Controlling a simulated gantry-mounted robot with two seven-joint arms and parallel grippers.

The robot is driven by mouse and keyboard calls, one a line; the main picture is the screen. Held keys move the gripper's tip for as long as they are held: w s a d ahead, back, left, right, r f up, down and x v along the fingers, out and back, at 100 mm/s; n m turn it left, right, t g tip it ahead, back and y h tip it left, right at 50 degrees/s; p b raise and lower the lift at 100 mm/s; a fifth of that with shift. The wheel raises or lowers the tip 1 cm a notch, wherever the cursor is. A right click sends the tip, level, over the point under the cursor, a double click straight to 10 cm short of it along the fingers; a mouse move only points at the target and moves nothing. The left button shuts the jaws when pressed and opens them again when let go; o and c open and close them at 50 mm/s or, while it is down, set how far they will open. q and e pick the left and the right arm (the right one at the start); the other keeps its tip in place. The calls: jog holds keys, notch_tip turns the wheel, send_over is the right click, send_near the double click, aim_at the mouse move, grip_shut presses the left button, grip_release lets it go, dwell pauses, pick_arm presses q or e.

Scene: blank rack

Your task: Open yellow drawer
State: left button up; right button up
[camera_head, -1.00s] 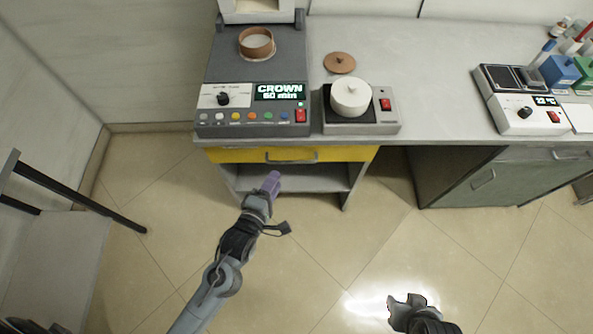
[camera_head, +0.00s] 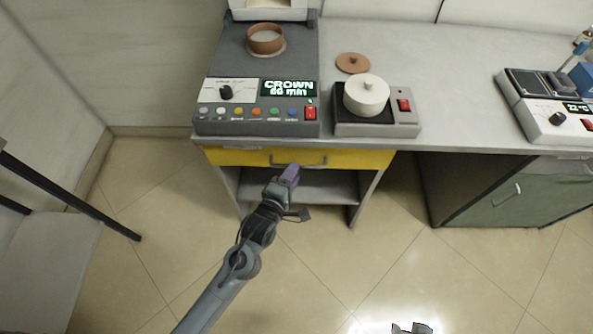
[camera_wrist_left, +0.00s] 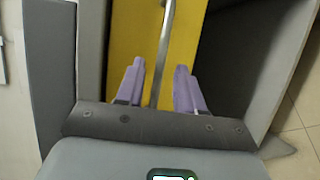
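The yellow drawer (camera_head: 360,159) sits under the counter, and its front looks flush with the cabinet. Its grey bar handle (camera_head: 310,164) is on the front. In the left wrist view the yellow front (camera_wrist_left: 134,45) fills the upper middle, and the handle (camera_wrist_left: 163,60) runs lengthwise between the purple fingers. My left gripper (camera_head: 291,173) is at the handle. Its fingers (camera_wrist_left: 158,88) are apart, one on each side of the bar, with gaps visible. My right gripper (camera_head: 412,328) is cut off at the bottom edge, away from the drawer; its fingers are unclear.
An open shelf (camera_head: 325,190) is below the drawer. A furnace with a CROWN display (camera_head: 289,88) and a hotplate with a white pot (camera_head: 366,95) stand on the counter above. A grey cabinet (camera_head: 500,185) is to the right. The floor (camera_head: 340,265) in front is clear.

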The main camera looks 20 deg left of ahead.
pick_arm(q)
jog(key=shift+w+f+b, duration=0.25)
jog(key=shift+w+b, duration=0.1)
jog(key=shift+w, duration=0.95)
grip_shut()
